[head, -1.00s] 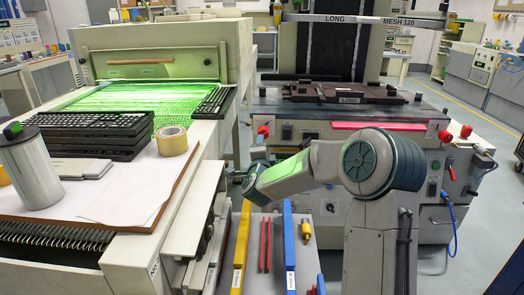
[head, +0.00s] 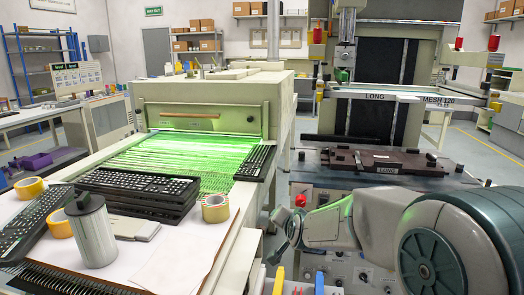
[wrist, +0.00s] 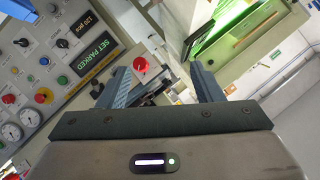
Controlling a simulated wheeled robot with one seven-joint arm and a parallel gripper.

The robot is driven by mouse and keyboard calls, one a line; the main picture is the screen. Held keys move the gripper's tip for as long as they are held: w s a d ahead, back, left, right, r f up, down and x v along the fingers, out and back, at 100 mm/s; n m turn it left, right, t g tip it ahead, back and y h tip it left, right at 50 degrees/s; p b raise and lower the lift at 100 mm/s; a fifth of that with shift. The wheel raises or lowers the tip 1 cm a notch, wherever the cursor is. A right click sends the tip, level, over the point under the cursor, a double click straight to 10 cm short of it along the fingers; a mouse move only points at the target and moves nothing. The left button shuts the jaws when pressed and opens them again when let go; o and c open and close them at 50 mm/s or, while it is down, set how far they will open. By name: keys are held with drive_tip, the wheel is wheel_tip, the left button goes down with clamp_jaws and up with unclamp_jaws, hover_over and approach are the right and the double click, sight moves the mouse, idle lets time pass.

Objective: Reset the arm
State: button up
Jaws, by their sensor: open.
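My arm reaches in from the lower right in the head view. My gripper (head: 282,232) is at its left end, low beside the green-lit dryer and in front of the printing machine. In the wrist view my gripper (wrist: 160,78) shows two blue-grey fingers spread apart with nothing held between them. A control panel with a red knob (wrist: 140,64) lies beyond the fingers, apart from them.
The dryer (head: 215,122) stands at the left with keyboards (head: 137,192), tape (head: 215,208) and a grey canister (head: 91,232) on its near table. A dark fixture (head: 375,161) marked LONG sits on the machine under the screen frame (head: 400,97). Floor shows at the far right.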

drive_tip(key=s+d+r+n+g+p, duration=0.2)
drive_tip(key=s+r+g+p, duration=0.1)
drive_tip(key=s, duration=0.7)
drive_tip(key=s+d+r+n+g+h+p, duration=0.1)
drive_tip(key=s+r+p, duration=0.4)
drive_tip(key=s, duration=0.5)
drive_tip(key=s+d+r+n+g+p, duration=0.3)
drive_tip(key=s+d+r+g+p, duration=0.1)
drive_tip(key=s, duration=0.6)
drive_tip(key=shift+s+d+g+h+p, duration=0.3)
drive_tip(key=shift+d+g+p, duration=0.25)
drive_tip(key=shift+p, duration=0.1)
